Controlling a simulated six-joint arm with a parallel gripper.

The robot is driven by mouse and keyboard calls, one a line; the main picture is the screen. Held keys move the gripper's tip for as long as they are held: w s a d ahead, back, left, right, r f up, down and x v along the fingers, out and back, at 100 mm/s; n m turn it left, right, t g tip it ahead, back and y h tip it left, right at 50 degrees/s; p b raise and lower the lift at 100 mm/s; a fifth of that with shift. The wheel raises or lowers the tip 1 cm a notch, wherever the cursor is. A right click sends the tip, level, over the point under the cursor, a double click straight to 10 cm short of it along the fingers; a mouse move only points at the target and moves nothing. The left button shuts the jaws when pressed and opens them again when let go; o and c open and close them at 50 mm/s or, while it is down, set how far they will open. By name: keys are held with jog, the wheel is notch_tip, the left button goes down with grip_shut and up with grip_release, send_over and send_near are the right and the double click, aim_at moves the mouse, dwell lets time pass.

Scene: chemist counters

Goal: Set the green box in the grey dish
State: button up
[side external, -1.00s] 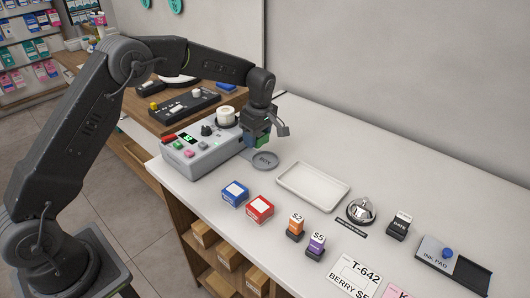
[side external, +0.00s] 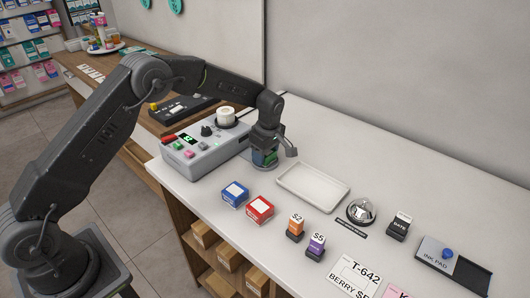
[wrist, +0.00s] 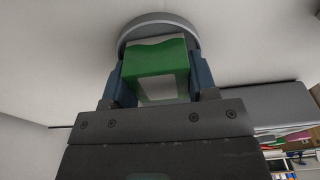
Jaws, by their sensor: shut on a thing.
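The green box (wrist: 155,62) is held between the two fingers of my gripper (wrist: 161,76) in the wrist view. It has a white patch on its side. The grey round dish (wrist: 190,27) shows behind the box, its rim curving around the box's far end. In the side view my gripper (side external: 265,157) is low over the dish and hides most of it. The box (side external: 271,158) shows only in part there. I cannot tell whether the box touches the dish floor.
A control box (side external: 207,148) with buttons stands close on the left. A white tray (side external: 312,187) lies to the right. Blue (side external: 235,194) and red (side external: 260,208) boxes stand in front, with stamps (side external: 296,226) beyond. The counter behind the tray is clear.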

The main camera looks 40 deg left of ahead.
aim_at(268, 153)
jog(key=shift+s+f, duration=0.1)
jog(key=shift+f, duration=0.45)
jog(key=o, duration=0.8)
jog(key=shift+o, duration=0.7)
notch_tip(268, 153, up, 13)
jog(key=d, duration=0.1)
jog(key=shift+d+f, duration=0.15)
jog(key=shift+f, duration=0.05)
jog(key=s+r+m+t, duration=0.3)
jog(key=s+r+m, duration=0.5)
jog(key=s+r, duration=0.65)
jog(key=s+f+m+t+h, duration=0.1)
jog(key=s+m, duration=0.9)
jog(key=s, duration=1)
jog(key=shift+s+d+f+t, duration=0.25)
jog(key=shift+d+f+t, duration=0.15)
jog(key=shift+f+t, duration=0.6)
